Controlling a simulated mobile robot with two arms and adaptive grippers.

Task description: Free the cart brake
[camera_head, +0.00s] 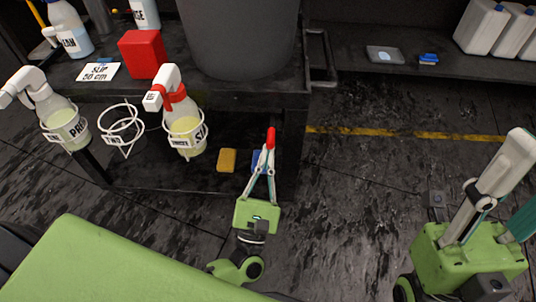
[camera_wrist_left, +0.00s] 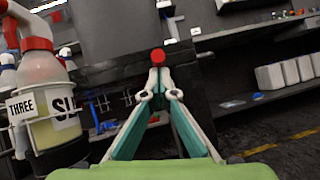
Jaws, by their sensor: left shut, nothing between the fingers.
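The black cart (camera_head: 285,98) stands in front of me, with a bar handle (camera_head: 322,62) on its right side. A small red knob (camera_head: 271,137), which looks like the brake's end, shows by the cart's near right corner. In the left wrist view the red knob (camera_wrist_left: 158,56) is round and sits just past the fingertips. My left gripper (camera_head: 268,153) is shut and empty, its tips right at the knob; I cannot tell whether they touch it. My right gripper (camera_head: 515,150) is at the right, away from the cart, seen side-on. The rest of the brake is hidden.
Spray bottles (camera_head: 186,130) hang in wire rings on the cart's near side, one ring (camera_head: 122,128) empty. A grey bin (camera_head: 238,35) and red box (camera_head: 143,53) stand on top. A yellow sponge (camera_head: 227,160) lies low. Free floor (camera_head: 360,170) lies to the right.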

